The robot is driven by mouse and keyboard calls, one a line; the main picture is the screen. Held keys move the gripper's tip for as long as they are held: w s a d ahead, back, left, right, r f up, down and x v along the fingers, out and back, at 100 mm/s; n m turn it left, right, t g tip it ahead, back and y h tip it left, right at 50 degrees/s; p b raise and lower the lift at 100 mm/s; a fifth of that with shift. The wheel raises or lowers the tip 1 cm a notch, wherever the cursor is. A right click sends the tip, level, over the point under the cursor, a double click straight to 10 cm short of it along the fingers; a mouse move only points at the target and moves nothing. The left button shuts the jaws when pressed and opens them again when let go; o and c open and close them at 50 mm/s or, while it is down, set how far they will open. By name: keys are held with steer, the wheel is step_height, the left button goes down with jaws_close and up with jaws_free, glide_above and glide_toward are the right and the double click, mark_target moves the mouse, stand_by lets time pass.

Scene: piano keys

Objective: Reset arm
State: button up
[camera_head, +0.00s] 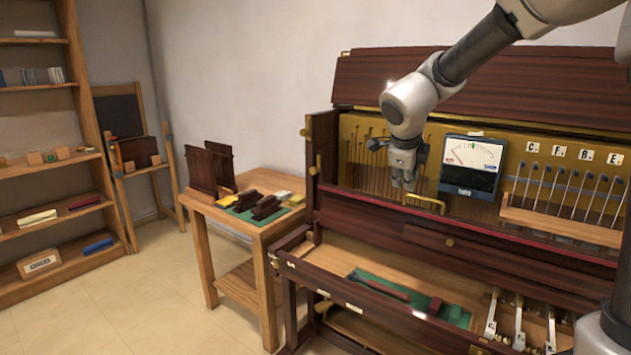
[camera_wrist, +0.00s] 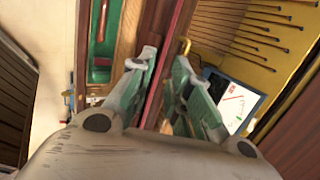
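My gripper (camera_head: 402,182) hangs from my arm in front of the open piano's upper panel, left of the meter (camera_head: 470,165) and near a small brass handle (camera_head: 424,202). In the wrist view my gripper (camera_wrist: 166,60) has its two green-and-grey fingers apart, with nothing seen held between them. Dark red wood of the piano shows through the gap. The meter also shows at the right in the wrist view (camera_wrist: 230,100).
A wooden side table (camera_head: 262,228) with dark blocks stands left. A shelf (camera_head: 75,130) stands far left. The floor between is clear.

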step_height(320, 180, up, 3)
steer(key=w+a+n+t+y, duration=0.25)
steer(key=n+t+y, duration=0.25)
steer(key=n, duration=0.4)
steer(key=s+f+n+g+y, duration=0.1)
steer(key=s+n+g+y, duration=0.3)
steer(key=s+n, duration=0.8)
steer(key=s+d+n+g+h, duration=0.1)
steer(key=s+d+h, duration=0.2)
steer(key=s+d, duration=0.5)
steer(key=s+d+f+n+g+h, duration=0.1)
steer(key=s+d+n+g+h, duration=0.1)
steer(key=s+d, duration=0.6)
steer(key=shift+s+d+n+h, duration=0.3)
steer(key=shift+s+h, duration=0.3)
steer(key=shift+s, duration=2.8)
